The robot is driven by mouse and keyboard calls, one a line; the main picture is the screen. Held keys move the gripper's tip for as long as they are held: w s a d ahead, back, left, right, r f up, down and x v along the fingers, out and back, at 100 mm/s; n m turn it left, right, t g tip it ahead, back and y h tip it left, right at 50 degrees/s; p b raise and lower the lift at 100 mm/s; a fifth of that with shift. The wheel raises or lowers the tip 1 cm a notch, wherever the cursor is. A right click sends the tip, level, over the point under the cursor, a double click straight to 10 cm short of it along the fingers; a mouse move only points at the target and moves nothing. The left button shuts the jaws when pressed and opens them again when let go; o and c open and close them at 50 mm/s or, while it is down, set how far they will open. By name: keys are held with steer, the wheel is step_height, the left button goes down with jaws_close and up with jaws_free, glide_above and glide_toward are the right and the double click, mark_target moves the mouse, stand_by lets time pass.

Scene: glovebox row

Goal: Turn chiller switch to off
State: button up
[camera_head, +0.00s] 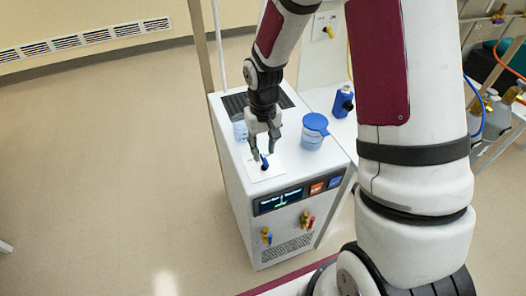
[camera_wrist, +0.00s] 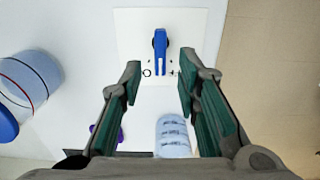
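The chiller (camera_head: 240,215) is a white cabinet with a lit display on its front. Its switch is a blue lever (camera_head: 265,162) on a white square plate (camera_head: 276,170) on top of the chiller. In the wrist view the blue lever (camera_wrist: 160,42) lies lengthwise on the plate (camera_wrist: 205,22), with small marks beside its lower end. My gripper (camera_head: 262,152) is open and points down just above the lever. In the wrist view my gripper (camera_wrist: 160,82) has its fingers spread to either side of the lever's lower end. I see no contact.
A blue-lidded container (camera_head: 313,133) stands right of my gripper on the chiller top. A smaller clear container (camera_head: 240,131) stands to the left, near the dark vent (camera_head: 235,104). A blue bottle (camera_head: 343,102) is on the adjoining white surface. Open floor lies left.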

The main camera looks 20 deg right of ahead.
mark_target(263, 156)
step_height(263, 156, up, 10)
stand_by(0.3)
stand_by(0.3)
